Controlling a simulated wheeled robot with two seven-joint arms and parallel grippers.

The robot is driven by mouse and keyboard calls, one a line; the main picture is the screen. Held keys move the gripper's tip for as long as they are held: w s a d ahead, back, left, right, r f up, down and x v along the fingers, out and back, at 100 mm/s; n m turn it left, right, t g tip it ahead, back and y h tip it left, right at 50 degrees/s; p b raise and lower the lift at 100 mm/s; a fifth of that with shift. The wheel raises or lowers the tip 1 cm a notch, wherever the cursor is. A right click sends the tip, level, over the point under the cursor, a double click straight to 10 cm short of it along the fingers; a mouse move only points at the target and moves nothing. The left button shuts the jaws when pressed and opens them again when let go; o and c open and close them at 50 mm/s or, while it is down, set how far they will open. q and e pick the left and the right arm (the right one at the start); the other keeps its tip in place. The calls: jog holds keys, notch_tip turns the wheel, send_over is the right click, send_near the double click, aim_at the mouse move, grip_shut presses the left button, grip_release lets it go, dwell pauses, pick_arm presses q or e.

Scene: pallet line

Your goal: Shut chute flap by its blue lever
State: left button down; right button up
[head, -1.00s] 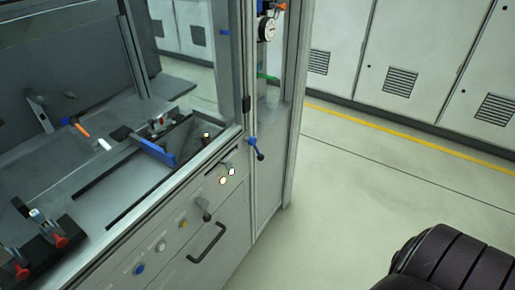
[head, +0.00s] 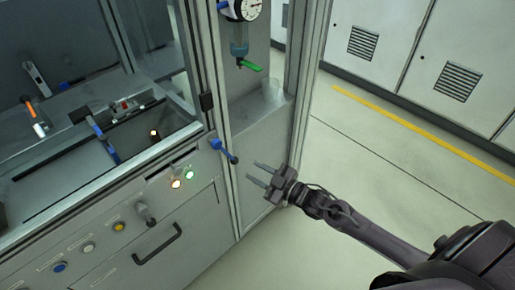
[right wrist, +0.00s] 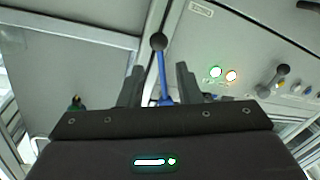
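The blue lever (head: 222,149) with a black ball end sticks out of the front of the machine cabinet, near its right corner post. My right gripper (head: 254,172) is open and empty, just right of and below the lever's ball. In the right wrist view the lever (right wrist: 163,75) shows between the two spread fingers (right wrist: 158,78) in the picture; I cannot tell how far apart in depth they are. A blue bar (head: 103,138) beside a dark opening inside the cell looks like the chute flap; its exact position is unclear. My left gripper is not in view.
A green light (head: 189,174) and an orange light (head: 176,183) glow beside a black knob (head: 146,213). A drawer handle (head: 157,245) sits below. A green valve handle (head: 249,66) hangs under the gauge. The floor to the right is clear.

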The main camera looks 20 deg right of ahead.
aim_at(232, 157)
jog(key=shift+n+y, duration=0.3)
jog(key=w+a, duration=0.1)
jog(key=w, duration=0.1)
jog(key=w+a+r, duration=0.1)
jog(key=w+a, duration=0.2)
jog(key=w, duration=0.1)
jog(key=shift+a+r, duration=0.15)
jog(key=shift+r, duration=0.25)
jog(key=shift+w+a, duration=0.3)
grip_shut()
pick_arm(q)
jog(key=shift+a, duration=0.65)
